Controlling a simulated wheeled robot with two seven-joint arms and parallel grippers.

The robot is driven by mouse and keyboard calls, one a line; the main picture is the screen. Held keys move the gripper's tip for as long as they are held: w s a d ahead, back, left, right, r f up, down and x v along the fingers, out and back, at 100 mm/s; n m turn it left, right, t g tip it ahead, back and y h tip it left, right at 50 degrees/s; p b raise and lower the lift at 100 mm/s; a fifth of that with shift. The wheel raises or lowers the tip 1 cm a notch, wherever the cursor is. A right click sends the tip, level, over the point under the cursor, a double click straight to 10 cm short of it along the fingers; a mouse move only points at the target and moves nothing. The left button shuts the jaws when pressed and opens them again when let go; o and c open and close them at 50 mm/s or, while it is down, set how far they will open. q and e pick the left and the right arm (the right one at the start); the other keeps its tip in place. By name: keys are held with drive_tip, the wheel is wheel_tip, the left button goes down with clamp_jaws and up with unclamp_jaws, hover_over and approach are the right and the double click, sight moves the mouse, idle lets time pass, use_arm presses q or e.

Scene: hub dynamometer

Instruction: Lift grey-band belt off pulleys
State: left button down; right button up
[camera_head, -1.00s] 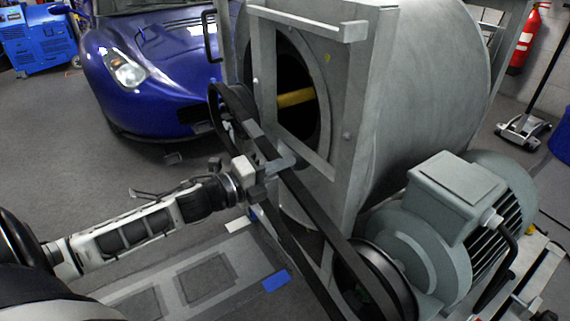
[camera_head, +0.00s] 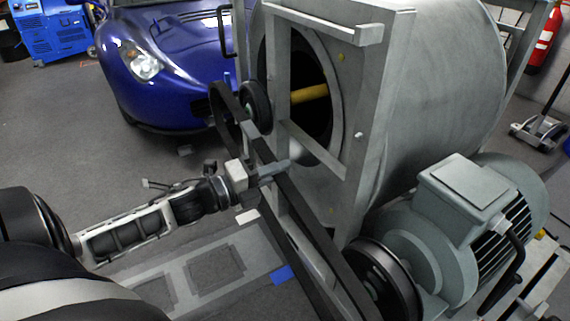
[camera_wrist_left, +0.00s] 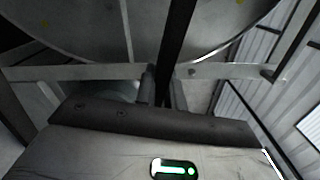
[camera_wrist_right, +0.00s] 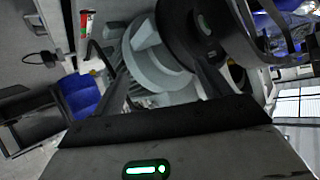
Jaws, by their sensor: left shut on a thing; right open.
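The black belt (camera_head: 312,216) with a grey band (camera_head: 248,130) runs diagonally down the drum frame's front. Its upper loop stands left of the small upper pulley (camera_head: 257,106), with a visible gap. Its lower run lies left of the motor pulley (camera_head: 385,282); its lower end is cut off by the picture edge. My left gripper (camera_head: 272,170) is shut on the belt midway along it. In the left wrist view the belt (camera_wrist_left: 177,45) passes between the fingers (camera_wrist_left: 163,88). My right gripper (camera_wrist_right: 165,82) is open and empty in its wrist view, with the motor pulley (camera_wrist_right: 198,30) beyond.
The grey motor (camera_head: 440,225) stands at right, below the large drum (camera_head: 440,90) and its upright frame (camera_head: 375,110). A blue car (camera_head: 165,65) is behind at left. A grey floor plate (camera_head: 215,268) with a blue patch (camera_head: 283,274) lies below the left arm.

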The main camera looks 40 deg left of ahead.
use_arm(q)
drive_tip(key=p+v, duration=0.3)
drive_tip(key=v, duration=0.4)
drive_tip(key=shift+r, duration=0.25)
